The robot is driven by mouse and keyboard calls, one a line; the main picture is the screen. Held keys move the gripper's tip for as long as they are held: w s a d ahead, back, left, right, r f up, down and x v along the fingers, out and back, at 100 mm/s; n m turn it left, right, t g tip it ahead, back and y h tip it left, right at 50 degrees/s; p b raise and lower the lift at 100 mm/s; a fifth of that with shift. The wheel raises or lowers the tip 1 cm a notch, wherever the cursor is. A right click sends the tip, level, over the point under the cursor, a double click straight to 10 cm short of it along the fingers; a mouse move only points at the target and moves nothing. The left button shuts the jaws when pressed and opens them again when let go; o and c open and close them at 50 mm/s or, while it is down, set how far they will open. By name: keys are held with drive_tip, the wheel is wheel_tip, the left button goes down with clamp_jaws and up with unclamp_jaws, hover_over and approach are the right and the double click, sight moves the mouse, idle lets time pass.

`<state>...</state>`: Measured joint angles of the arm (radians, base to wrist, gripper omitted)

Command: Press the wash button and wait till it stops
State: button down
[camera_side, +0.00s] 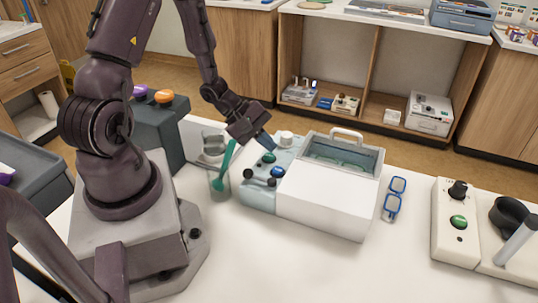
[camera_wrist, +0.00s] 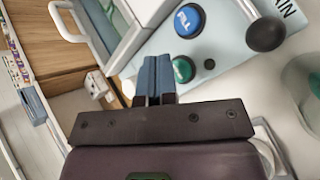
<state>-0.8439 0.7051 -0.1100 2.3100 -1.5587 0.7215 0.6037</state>
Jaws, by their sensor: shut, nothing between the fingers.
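The washer (camera_side: 325,200) is a white box with a clear-lidded top and a pale blue control panel (camera_side: 256,188) on its left. On the panel are a green button (camera_side: 269,158) and a blue button (camera_side: 277,172). No button readable as wash shows. My gripper (camera_side: 268,145) is shut and empty, its blue fingertips just above the green button. In the wrist view the fingertips (camera_wrist: 154,62) lie beside it; I cannot tell if they touch.
A black ball-ended lever (camera_wrist: 266,34) and a small black knob stand on the panel. A clear cup (camera_side: 218,184) with a green utensil is left of it. White table is free in front.

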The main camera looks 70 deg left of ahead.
sight(267, 156)
drive_tip(key=shift+f, duration=0.4)
drive_tip(key=shift+f, duration=0.45)
idle(0.6)
drive_tip(key=shift+r, duration=0.9)
drive_tip(key=shift+r, duration=2.5)
